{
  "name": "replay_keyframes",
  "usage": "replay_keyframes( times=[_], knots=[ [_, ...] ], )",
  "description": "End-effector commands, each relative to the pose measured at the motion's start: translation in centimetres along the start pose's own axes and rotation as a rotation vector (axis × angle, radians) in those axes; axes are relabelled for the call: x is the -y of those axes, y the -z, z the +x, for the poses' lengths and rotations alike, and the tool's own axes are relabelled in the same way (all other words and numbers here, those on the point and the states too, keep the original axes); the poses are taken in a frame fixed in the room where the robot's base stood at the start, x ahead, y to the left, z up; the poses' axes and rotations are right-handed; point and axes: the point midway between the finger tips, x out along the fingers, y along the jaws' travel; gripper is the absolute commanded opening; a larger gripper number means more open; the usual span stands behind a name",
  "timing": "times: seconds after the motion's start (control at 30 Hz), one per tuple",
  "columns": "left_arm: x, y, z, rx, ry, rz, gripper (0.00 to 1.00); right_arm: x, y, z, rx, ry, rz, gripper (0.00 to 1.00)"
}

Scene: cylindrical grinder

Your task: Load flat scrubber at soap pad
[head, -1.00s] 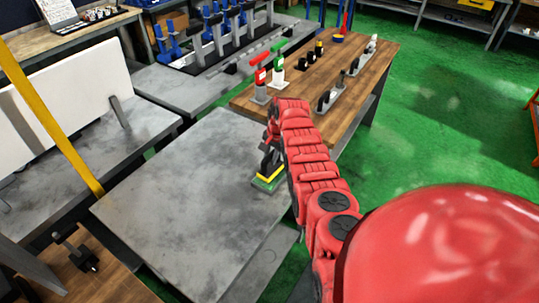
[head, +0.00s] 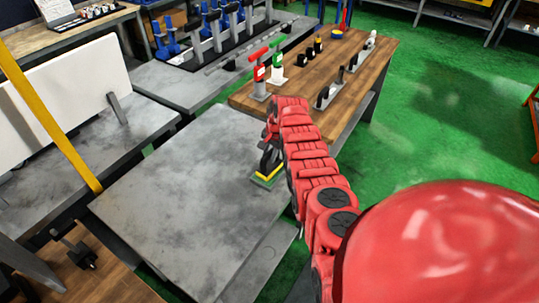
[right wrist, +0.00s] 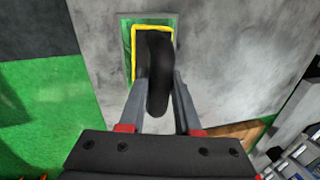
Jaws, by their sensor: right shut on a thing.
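My right gripper (head: 269,158) is shut on the black handle of the flat scrubber (right wrist: 157,70), low over the right side of the grey table. In the right wrist view, the gripper's (right wrist: 159,90) two grey fingers press the handle from both sides. The green soap pad (right wrist: 126,50) lies flat on the table under the scrubber. A yellow layer (right wrist: 152,27) borders the black part above the green. I cannot tell whether this yellow belongs to the scrubber or the pad, nor whether scrubber and pad touch. My left gripper is not in view.
The grey table (head: 160,200) is otherwise clear. A white panel (head: 70,80) and a yellow post (head: 50,110) stand left.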

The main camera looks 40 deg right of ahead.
Motion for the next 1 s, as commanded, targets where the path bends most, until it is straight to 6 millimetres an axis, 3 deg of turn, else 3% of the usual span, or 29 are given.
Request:
replay_keyframes(
  times=[1.0],
  knots=[
    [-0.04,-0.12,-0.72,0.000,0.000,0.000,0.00,-0.13,-0.01,0.81,0.000,0.001,0.000,0.00]
  ],
)
